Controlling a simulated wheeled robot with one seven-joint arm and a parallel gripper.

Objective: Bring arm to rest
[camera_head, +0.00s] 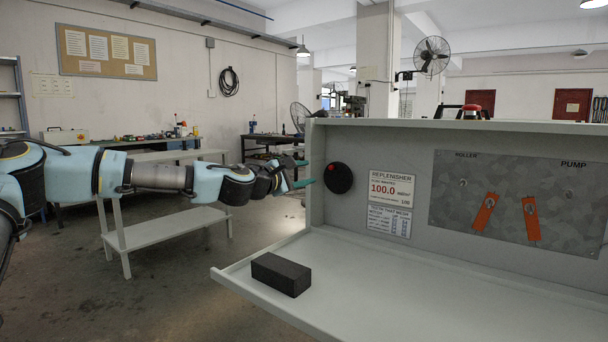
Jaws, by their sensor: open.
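My arm (155,177) reaches in from the left edge, stretched out level toward the plate processor (405,140). My gripper (303,173) is at its end, with teal fingertips that are apart and hold nothing I can see. It is in front of the left end of the processor's panel, just left of a round black knob (338,178). From this view I cannot tell how far the fingertips are from the knob; they do not appear to touch it.
A black block (281,274) lies on the processor's shelf (400,290), below my gripper. Orange levers (485,211) hang on the panel at the right. A grey bench (165,227) stands behind my arm. Open floor (150,300) lies at the lower left.

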